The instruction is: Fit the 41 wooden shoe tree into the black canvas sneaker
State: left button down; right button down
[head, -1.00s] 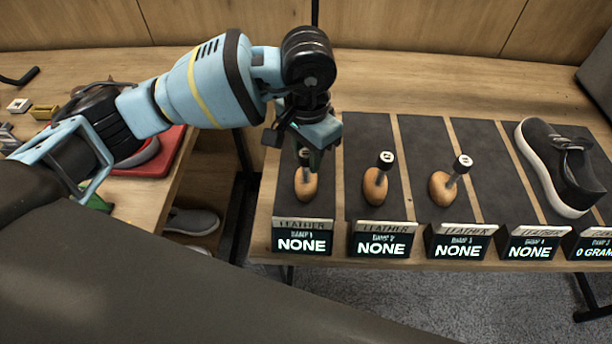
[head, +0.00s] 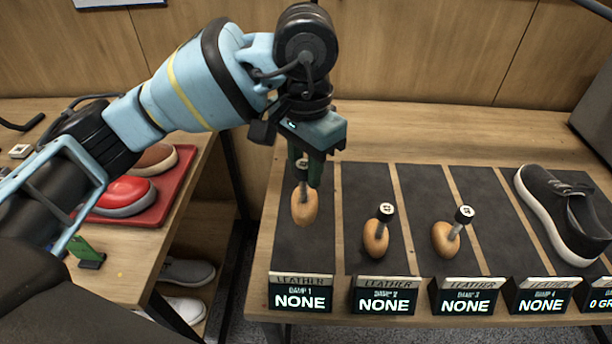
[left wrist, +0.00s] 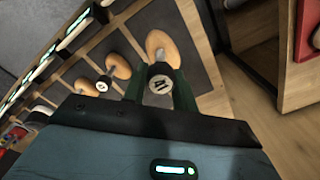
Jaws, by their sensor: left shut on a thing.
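My left gripper (head: 314,176) is shut on the knob of a wooden shoe tree (head: 304,207) and holds it just above the leftmost dark mat. In the left wrist view the knob's white label (left wrist: 160,83) seems to read 41, and the wooden toe (left wrist: 162,47) hangs beyond the fingers. My right gripper is not in view.
Two more shoe trees, one in the second bay (head: 376,238) and one in the third bay (head: 446,238), stand on their mats. Small display signs (head: 383,299) line the front edge. A red tray (head: 168,195) with shoes is on the left table.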

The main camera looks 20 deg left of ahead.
pick_arm(q)
jog(key=s+a+f+n, duration=0.5)
jog(key=a+f, duration=0.1)
jog(key=a, duration=0.2)
jog(key=shift+s+f+n, duration=0.15)
jog(key=shift+f+n, duration=0.1)
jog(key=shift+n, duration=0.15)
